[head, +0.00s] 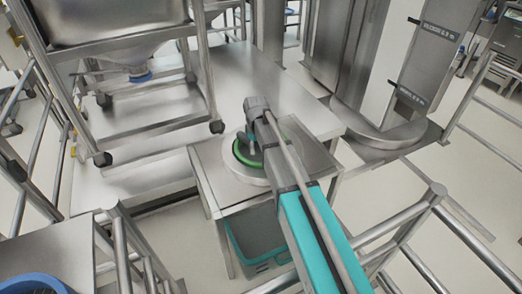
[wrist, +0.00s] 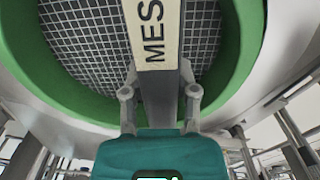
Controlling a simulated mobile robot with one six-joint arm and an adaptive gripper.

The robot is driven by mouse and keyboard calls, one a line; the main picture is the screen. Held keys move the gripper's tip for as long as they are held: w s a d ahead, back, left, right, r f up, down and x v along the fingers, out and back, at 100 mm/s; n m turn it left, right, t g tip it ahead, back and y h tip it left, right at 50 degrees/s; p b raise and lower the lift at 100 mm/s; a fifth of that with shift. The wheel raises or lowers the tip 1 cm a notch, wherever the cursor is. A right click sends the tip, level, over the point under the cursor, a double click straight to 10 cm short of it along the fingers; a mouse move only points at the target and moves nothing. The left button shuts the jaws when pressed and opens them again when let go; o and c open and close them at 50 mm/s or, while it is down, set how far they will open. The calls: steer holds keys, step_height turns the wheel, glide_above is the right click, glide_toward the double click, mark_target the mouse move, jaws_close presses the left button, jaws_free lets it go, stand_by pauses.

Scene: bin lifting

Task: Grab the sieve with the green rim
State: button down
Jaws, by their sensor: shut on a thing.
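The sieve with the green rim (head: 241,156) sits in a round metal ring (head: 253,174) on a small steel table. In the wrist view its green rim (wrist: 75,98) surrounds a grey wire mesh (wrist: 90,45). A grey handle bar with a cream label reading "MES" (wrist: 153,30) crosses the mesh. My gripper (wrist: 160,95) is shut on this bar at the rim's near side. In the head view my gripper (head: 251,136) is over the sieve, and my arm hides part of the sieve and ring.
A wheeled steel frame (head: 205,75) with a hopper stands at the left on a raised steel platform (head: 270,85). Railings (head: 395,225) flank my arm at the near right. A steel column stands at the back right. A blue round container (head: 30,284) is at the lower left.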

steer(key=shift+r, duration=0.1)
stand_by(0.4)
step_height(320, 180, up, 2)
steer(key=p, duration=0.2)
steer(key=shift+r+p, duration=0.25)
steer(key=shift+p, duration=0.15)
steer(key=s+a+r+p, duration=0.9)
steer(key=s+r+p, duration=0.1)
steer(key=shift+s+a+r, duration=0.15)
steer(key=shift+a, duration=0.05)
steer(key=shift+r, duration=0.1)
stand_by(0.5)
